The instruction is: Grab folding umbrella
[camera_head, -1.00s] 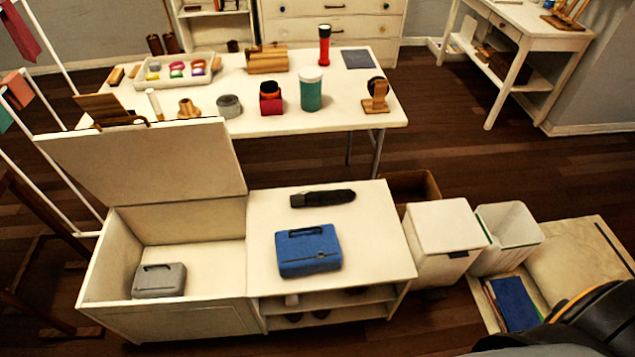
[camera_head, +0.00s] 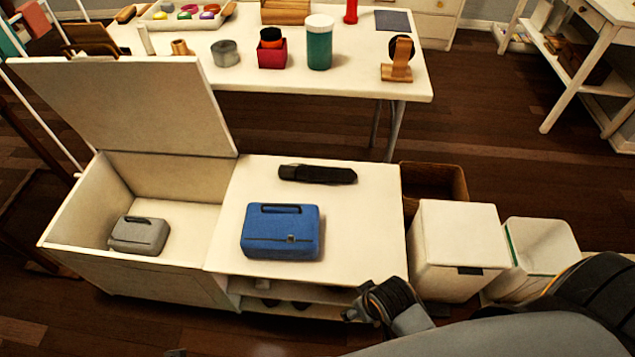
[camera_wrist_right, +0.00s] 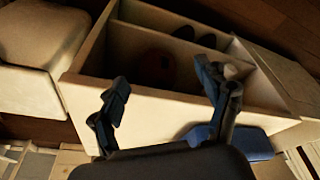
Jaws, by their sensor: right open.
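The folding umbrella appears to be the slim black bundle (camera_head: 317,174) lying flat across the back of the white bench top. A blue case (camera_head: 281,231) lies in front of it on the same top. My right gripper (camera_wrist_right: 167,98) is open and empty in the right wrist view, with its fingers spread in front of the bench's open shelves. In the head view, the end of my right arm shows low at the bench's front right corner, clear of the umbrella. The umbrella is not visible in the right wrist view. My left gripper is not in view.
The bench's left compartment stands open, lid (camera_head: 130,105) raised, with a grey case (camera_head: 139,235) inside. White bins (camera_head: 457,246) and a brown box (camera_head: 434,184) stand right of the bench. Behind is a table (camera_head: 350,82) with a green jar (camera_head: 319,45) and other items.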

